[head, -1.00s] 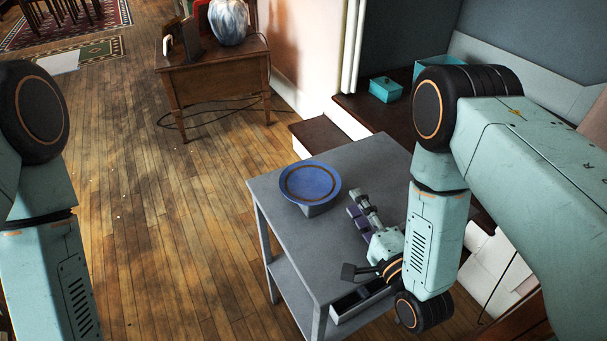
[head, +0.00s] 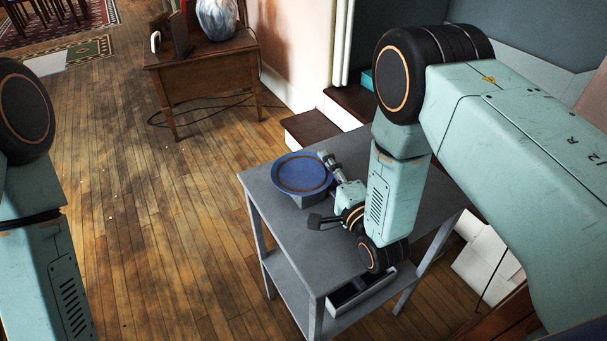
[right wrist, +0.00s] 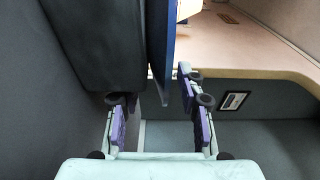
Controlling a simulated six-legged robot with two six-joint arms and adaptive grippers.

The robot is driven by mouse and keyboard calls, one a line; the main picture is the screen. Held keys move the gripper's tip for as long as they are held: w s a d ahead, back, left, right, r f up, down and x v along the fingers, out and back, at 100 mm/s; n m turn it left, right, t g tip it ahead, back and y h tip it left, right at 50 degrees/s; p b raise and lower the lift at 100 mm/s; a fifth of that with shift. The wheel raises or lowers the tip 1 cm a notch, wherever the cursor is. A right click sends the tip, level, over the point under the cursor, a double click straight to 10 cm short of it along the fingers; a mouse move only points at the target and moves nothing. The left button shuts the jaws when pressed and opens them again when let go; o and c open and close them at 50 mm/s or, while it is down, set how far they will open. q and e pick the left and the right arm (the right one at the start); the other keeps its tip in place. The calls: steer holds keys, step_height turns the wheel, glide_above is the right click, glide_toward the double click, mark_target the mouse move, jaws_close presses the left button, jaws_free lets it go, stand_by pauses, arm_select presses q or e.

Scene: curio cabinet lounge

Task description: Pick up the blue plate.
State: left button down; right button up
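The blue plate (head: 302,173) has a brown ring and rests face up on a small grey block (head: 309,201) on the grey table (head: 400,205). My right gripper (head: 330,165) is at the plate's right rim. In the right wrist view the plate (right wrist: 168,35) shows edge-on as a blue strip, its rim lying between the two purple-padded fingers of the gripper (right wrist: 155,100). The fingers are apart, with gaps visible beside the rim. My left arm shows at the left edge of the head view, but its gripper is out of view.
An open box or drawer (head: 395,278) with a dark inside is at the table's front. A wooden side table (head: 205,75) with a blue-white vase (head: 217,18) stands behind. Dark steps (head: 310,128) are close behind the grey table. Wood floor at left is clear.

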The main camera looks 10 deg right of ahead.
steer(key=x, duration=0.3)
steer(key=shift+a+f, duration=0.15)
steer(key=shift+f, duration=0.05)
steer(key=shift+s+r, duration=0.15)
steer(key=shift+s, duration=0.1)
steer(key=shift+w, duration=0.15)
steer(key=c, duration=0.4)
jaws_close()
